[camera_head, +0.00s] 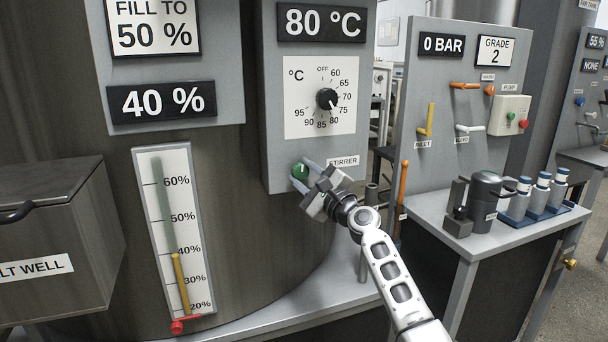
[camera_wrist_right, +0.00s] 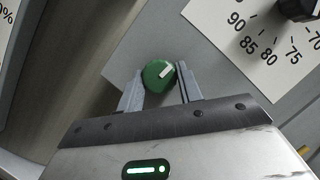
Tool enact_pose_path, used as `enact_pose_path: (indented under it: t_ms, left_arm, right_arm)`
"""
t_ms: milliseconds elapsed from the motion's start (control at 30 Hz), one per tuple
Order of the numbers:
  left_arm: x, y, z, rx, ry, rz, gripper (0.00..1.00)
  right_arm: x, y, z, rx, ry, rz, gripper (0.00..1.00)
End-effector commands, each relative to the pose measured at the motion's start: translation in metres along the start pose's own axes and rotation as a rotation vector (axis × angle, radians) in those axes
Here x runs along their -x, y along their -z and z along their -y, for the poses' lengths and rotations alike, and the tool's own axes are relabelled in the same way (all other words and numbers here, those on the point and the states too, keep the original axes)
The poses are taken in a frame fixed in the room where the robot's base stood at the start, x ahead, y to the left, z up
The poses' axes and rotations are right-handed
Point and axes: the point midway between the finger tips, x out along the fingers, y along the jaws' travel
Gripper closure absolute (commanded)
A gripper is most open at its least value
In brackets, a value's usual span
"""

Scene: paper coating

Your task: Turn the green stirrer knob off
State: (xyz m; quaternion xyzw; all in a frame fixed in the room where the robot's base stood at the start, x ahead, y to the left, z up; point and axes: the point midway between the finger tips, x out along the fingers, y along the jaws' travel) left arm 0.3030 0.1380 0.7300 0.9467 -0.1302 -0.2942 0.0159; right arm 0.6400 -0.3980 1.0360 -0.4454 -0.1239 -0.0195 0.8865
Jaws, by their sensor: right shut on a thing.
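The green stirrer knob (camera_head: 300,171) sits low on the grey control panel (camera_head: 277,120), left of the STIRRER label (camera_head: 342,161). In the right wrist view the knob (camera_wrist_right: 158,75) is round, with a white pointer mark slanting toward the upper right. My right gripper (camera_head: 303,174) reaches it from the lower right. In the right wrist view its two fingers (camera_wrist_right: 157,82) stand on either side of the knob, shut on it. My left gripper is not in view.
Above the knob is a black temperature dial (camera_head: 327,99) under an 80 °C display (camera_head: 321,22). A level gauge (camera_head: 175,235) is at left. At right, a bench (camera_head: 470,228) holds a dark pot (camera_head: 484,200) and several bottles.

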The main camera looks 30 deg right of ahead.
Motion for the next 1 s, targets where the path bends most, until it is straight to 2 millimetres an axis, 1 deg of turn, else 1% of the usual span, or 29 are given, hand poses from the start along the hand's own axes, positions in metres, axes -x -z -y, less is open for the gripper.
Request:
enact_pose_path:
  t_ms: [233,733,767,800,833,1000]
  left_arm:
    - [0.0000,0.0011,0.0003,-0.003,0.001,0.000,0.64]
    - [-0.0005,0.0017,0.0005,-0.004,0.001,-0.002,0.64]
    - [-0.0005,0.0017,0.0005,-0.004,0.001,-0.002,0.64]
    - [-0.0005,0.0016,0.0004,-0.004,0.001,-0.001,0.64]
    - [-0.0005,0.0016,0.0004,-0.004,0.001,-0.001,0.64]
    - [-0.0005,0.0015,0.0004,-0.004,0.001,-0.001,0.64]
  right_arm:
    - [0.0004,0.0008,-0.0007,0.072,-0.032,-0.001,0.87]
    - [0.0004,0.0006,-0.0012,0.090,-0.041,-0.001,0.87]
    - [0.0004,0.0006,-0.0012,0.090,-0.041,-0.001,0.62]
    - [0.0004,0.0006,-0.0012,0.090,-0.041,0.000,0.50]
    - [0.0003,0.0005,-0.0011,0.090,-0.040,0.000,0.43]
    - [0.0002,0.0003,-0.0004,0.088,-0.038,0.000,0.43]
